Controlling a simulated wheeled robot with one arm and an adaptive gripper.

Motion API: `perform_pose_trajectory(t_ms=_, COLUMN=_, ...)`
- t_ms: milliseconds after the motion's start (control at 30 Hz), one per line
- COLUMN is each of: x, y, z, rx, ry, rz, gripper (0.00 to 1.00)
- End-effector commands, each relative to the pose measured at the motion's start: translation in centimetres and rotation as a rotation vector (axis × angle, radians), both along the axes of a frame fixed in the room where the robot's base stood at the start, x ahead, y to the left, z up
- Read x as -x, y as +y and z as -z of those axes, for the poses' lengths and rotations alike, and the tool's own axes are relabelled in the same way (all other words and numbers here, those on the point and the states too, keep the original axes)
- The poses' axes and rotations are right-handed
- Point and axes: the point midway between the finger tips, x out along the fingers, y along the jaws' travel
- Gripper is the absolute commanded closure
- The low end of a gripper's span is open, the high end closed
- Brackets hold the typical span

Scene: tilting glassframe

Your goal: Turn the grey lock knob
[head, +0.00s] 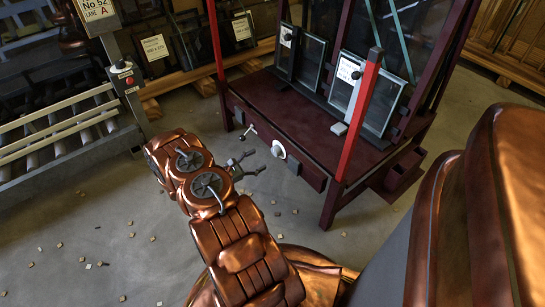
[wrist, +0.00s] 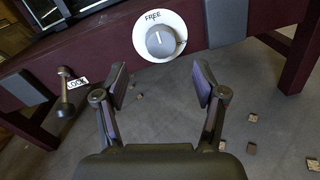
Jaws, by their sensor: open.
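The grey lock knob (wrist: 161,43) is round and sits on a white disc on the front of a dark red beam. A white mark on it points up toward the word FREE on the disc. The knob and disc also show small in the head view (head: 279,150). My gripper (wrist: 160,84) is open and empty, its two fingers spread below the knob in the wrist view and apart from it. In the head view my gripper (head: 256,162) is just left of the knob.
The dark red frame table (head: 300,117) carries glass panes (head: 383,100). A bright red post (head: 359,120) stands right of the knob. Small chips (wrist: 252,117) litter the open floor.

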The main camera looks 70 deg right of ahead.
Motion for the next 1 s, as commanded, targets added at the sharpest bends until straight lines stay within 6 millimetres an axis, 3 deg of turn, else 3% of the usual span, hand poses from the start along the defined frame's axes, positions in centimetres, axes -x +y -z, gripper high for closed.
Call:
perform_pose_trajectory(t_ms=600, x=4.1, y=-5.9, z=0.2, rx=0.000, ry=0.003, rz=0.001, gripper=0.30)
perform_pose_trajectory(t_ms=1000, x=4.4, y=-6.4, z=0.1, rx=0.000, ry=0.002, rz=-0.001, gripper=0.30)
